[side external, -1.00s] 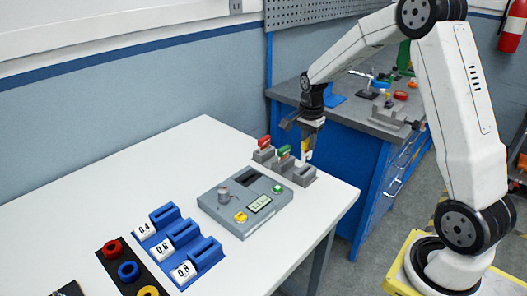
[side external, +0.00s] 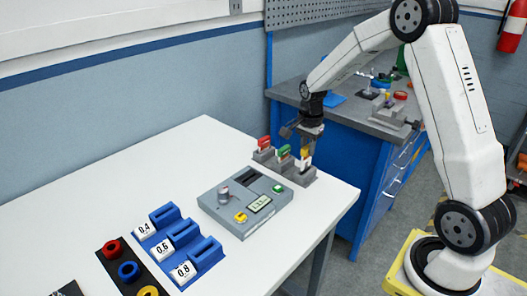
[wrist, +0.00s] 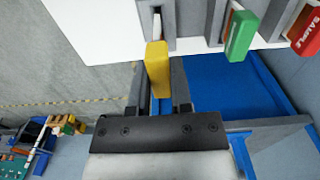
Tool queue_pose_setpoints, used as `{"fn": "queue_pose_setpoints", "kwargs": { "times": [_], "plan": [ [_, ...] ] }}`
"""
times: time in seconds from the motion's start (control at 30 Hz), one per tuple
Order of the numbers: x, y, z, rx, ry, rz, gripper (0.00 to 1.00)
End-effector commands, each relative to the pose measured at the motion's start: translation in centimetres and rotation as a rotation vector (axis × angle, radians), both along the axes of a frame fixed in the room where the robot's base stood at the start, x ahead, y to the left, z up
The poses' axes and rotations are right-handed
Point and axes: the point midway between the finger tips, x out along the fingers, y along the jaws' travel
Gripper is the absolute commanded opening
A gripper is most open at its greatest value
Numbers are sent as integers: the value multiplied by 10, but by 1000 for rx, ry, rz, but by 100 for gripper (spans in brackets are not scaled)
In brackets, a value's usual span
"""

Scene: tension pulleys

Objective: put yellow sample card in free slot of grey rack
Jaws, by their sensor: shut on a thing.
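The yellow sample card (side external: 304,153) is upright between the fingers of my gripper (side external: 306,148) at the right end of the grey rack (side external: 299,179). In the wrist view the yellow card's top (wrist: 157,66) lies between the two fingers of my gripper (wrist: 159,82). Its pale lower part reaches the slot of the grey rack (wrist: 188,22); how deep it sits is hard to tell. A green card (side external: 283,151) and a red card (side external: 264,143) stand in the other slots, also shown in the wrist view as green (wrist: 240,36) and red (wrist: 306,32).
A grey device (side external: 244,207) with a small display sits on the white table (side external: 110,190) beside the rack. Blue holders (side external: 205,253) with number tags and a black strip with colored rings (side external: 127,270) lie farther left. A blue bench (side external: 345,150) stands behind.

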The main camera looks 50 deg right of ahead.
Motion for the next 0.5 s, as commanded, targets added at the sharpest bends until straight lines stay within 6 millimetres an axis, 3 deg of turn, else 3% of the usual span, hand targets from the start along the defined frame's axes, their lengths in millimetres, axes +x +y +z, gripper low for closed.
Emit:
{"fn": "queue_pose_setpoints", "kwargs": {
  "times": [0.5],
  "plan": [
    [0,0,-6,0,0,0,0]
  ]
}}
